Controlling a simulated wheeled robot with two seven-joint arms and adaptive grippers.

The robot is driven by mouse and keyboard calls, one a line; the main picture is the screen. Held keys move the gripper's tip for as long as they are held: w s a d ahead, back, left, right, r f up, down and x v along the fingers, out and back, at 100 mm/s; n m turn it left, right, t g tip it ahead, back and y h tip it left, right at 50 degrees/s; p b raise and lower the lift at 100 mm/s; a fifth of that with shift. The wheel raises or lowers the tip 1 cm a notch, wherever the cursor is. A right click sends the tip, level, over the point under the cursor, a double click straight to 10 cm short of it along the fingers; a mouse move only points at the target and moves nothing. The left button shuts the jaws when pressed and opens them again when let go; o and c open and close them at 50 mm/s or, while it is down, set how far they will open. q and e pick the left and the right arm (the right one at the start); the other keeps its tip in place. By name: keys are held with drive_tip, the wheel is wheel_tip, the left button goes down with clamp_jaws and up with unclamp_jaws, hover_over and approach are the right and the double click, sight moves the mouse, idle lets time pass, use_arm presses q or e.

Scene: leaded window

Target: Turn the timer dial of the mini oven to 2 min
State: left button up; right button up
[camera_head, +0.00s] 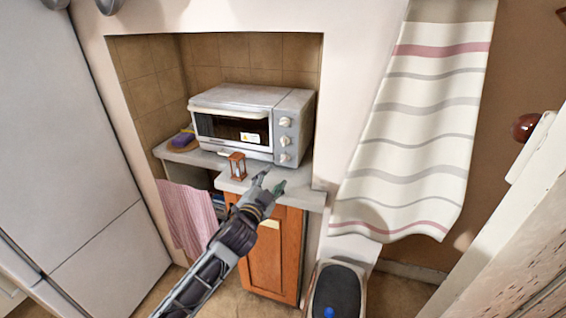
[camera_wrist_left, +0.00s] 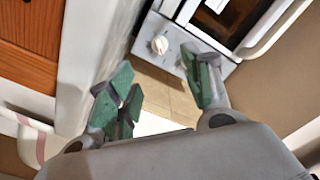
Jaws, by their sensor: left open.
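The mini oven (camera_head: 240,125) is a white and grey box standing on the counter in the tiled alcove, with its door shut. Three pale dials run down its right front panel: a top dial (camera_head: 285,122), a middle dial (camera_head: 285,141) and a bottom dial (camera_head: 284,158). Their settings are too small to read. My left gripper (camera_head: 269,184) is open and empty, in front of and below the dials, apart from the oven. In the left wrist view one dial (camera_wrist_left: 160,45) shows on the panel beyond my open green-padded fingers (camera_wrist_left: 160,95). My right gripper does not show.
A small wooden hourglass-like object (camera_head: 237,166) stands on the counter (camera_head: 230,184) in front of the oven. A pink towel (camera_head: 187,215) hangs below. A striped curtain (camera_head: 420,120) hangs at the right, and a bin (camera_head: 338,290) stands below it.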

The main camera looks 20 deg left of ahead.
sight(284, 160)
use_arm(q)
drive_tip(key=shift+w+d, duration=0.15)
drive_tip(key=shift+w, duration=3.55)
drive_tip(key=shift+w+d, duration=0.1)
drive_tip(key=shift+w, duration=2.1)
drive_tip(key=c, duration=1)
drive_tip(key=shift+c, duration=0.2)
drive_tip(key=shift+m, duration=0.3)
